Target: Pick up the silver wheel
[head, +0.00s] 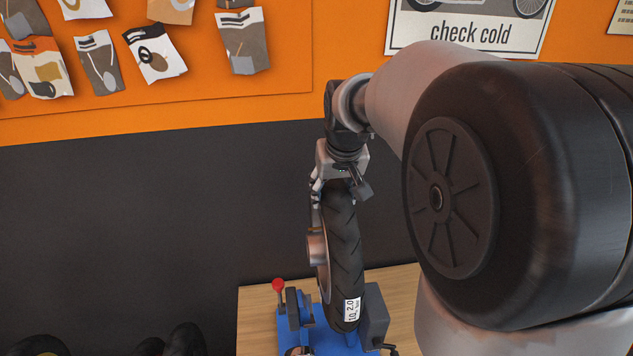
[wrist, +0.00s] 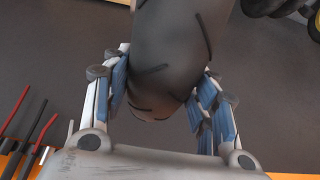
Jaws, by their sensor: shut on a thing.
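The silver wheel stands upright with a black treaded tyre (head: 344,245), a white label low on the tread and a silver hub (head: 316,248) on its left side. My gripper (head: 338,190) is at the top of the wheel, shut on the tyre from above. In the wrist view the tyre (wrist: 168,50) sits between the blue-padded fingers (wrist: 163,92). The wheel's lower end is among the parts of a blue stand (head: 289,330). I cannot tell whether it rests on the stand or hangs just above it.
The stand has a red-knobbed lever (head: 278,285) and a dark block (head: 375,318) beside the wheel, on a wooden top (head: 257,300). Dark tyres (head: 185,340) lie at the lower left. Red and black rods (wrist: 35,130) show in the wrist view. An orange and dark wall (head: 150,200) stands behind.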

